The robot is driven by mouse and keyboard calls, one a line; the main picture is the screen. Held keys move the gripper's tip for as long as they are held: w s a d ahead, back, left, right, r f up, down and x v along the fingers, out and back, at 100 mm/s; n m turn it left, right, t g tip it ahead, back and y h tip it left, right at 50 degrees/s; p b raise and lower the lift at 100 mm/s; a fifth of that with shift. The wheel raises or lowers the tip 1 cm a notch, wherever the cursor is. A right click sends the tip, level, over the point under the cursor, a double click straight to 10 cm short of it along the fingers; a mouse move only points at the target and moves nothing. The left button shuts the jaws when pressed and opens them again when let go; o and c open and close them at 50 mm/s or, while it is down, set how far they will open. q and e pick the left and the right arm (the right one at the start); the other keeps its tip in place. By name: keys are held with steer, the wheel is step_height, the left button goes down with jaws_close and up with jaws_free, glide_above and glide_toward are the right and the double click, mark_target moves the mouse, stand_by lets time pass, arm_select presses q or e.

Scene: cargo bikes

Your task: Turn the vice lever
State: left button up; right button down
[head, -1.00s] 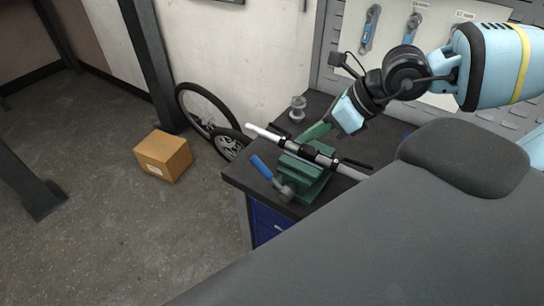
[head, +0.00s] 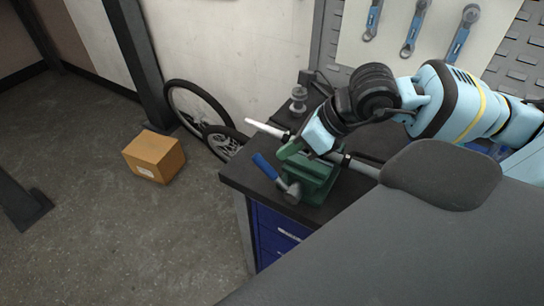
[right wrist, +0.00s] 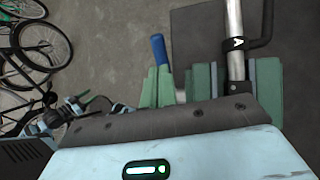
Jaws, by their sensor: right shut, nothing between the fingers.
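The green vice (head: 316,182) stands on the dark bench top, with a silver tube clamped across it. Its lever has a blue handle (head: 265,166) that slants up to the left from a grey metal hub at the front of the vice. The handle also shows in the right wrist view (right wrist: 159,48). My right gripper (head: 289,150) is over the vice, its green fingers shut and empty. In the right wrist view the fingers (right wrist: 156,87) are close to the handle in the picture; contact cannot be told. My left gripper is not in view.
The silver tube (head: 265,128) sticks out left of the vice. A small metal part (head: 298,98) stands at the bench's back. A large dark grey surface (head: 400,245) fills the lower right. A cardboard box (head: 154,156) and wheels (head: 197,108) are on the floor at left.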

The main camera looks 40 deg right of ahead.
mark_target(267, 164)
steer(key=shift+x, duration=1.95)
